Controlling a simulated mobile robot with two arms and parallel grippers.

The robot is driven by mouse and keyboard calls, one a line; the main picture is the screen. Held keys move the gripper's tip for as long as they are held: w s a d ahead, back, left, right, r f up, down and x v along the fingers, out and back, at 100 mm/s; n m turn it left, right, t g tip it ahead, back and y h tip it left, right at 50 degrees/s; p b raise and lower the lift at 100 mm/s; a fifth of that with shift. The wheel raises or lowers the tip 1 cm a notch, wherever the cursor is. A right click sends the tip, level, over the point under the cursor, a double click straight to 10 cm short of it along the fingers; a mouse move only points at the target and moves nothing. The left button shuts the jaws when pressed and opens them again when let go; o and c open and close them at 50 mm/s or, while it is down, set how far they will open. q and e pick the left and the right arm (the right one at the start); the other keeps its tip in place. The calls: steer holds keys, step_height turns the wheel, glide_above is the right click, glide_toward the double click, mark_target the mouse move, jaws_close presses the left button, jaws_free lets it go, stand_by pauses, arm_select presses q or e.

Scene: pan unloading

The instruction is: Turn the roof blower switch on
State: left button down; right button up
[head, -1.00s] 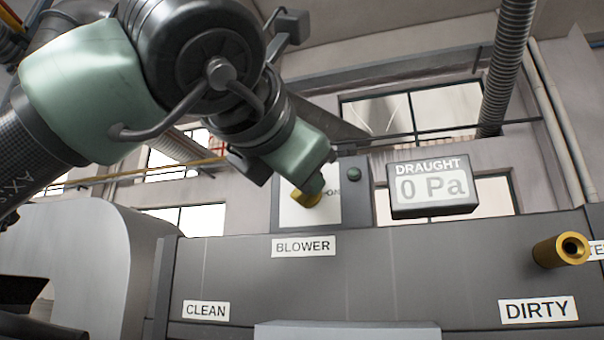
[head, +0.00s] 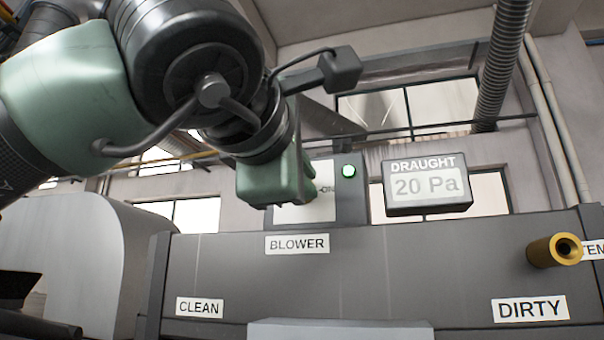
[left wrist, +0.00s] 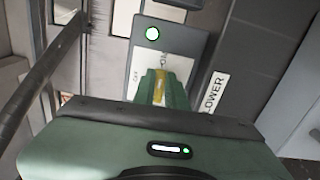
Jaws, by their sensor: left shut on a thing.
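The blower switch is a grey box with a white plate (head: 320,211) above the BLOWER label (head: 297,243). Its yellow knob (left wrist: 160,92) shows in the left wrist view between the green fingers of my left gripper (left wrist: 162,76), which is shut on it. In the head view my left gripper (head: 302,190) covers the knob. The plate has ON and OFF marks. The DRAUGHT display (head: 427,186) reads 20 Pa. My right gripper is out of view.
Below the switch is a wide grey panel with CLEAN (head: 200,308) and DIRTY (head: 530,309) labels. A brass tube (head: 553,250) sticks out at the right. A ribbed duct (head: 500,70) hangs at the upper right.

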arm_select(q)
steer(key=shift+m, duration=0.4)
steer(key=c, duration=1.4)
jaws_free()
steer(key=shift+d, duration=0.1)
steer(key=shift+c, duration=0.2)
steer(key=shift+f, duration=0.1)
steer(key=b+v, duration=0.3)
steer(key=v, duration=0.5)
steer(key=shift+w, duration=0.15)
